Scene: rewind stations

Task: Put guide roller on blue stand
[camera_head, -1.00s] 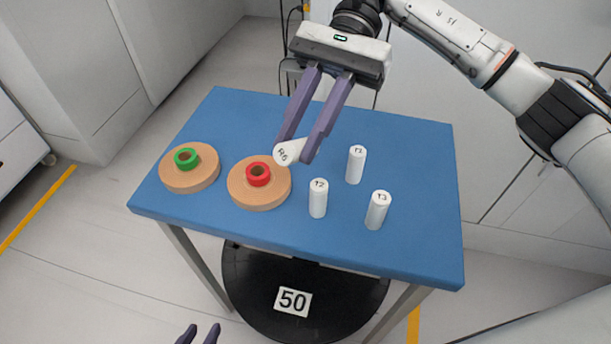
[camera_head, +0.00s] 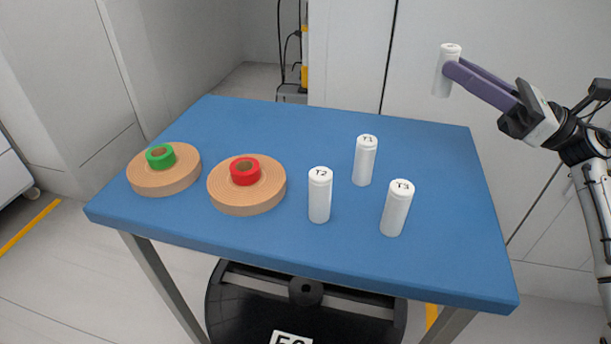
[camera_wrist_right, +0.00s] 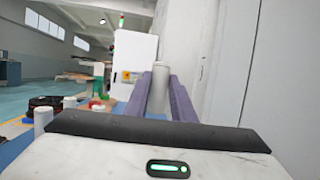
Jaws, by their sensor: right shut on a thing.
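A white cylindrical guide roller (camera_head: 446,76) stands upright in my right gripper (camera_head: 453,72), in the air beyond the far right corner of the blue-topped stand (camera_head: 270,120). The purple fingers are shut on it, and its upper end sticks up above them. The right wrist view also shows the roller (camera_wrist_right: 160,88) between the fingers. Three white rollers stand upright on the blue top: T1 (camera_head: 365,162), T2 (camera_head: 320,197) and T3 (camera_head: 396,210). My left gripper is out of view.
Two tan tape rolls lie flat on the left part of the blue top, one with a green core (camera_head: 160,157), one with a red core (camera_head: 245,171). The back and right parts of the top are clear. Pale cabinets (camera_head: 350,60) stand behind.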

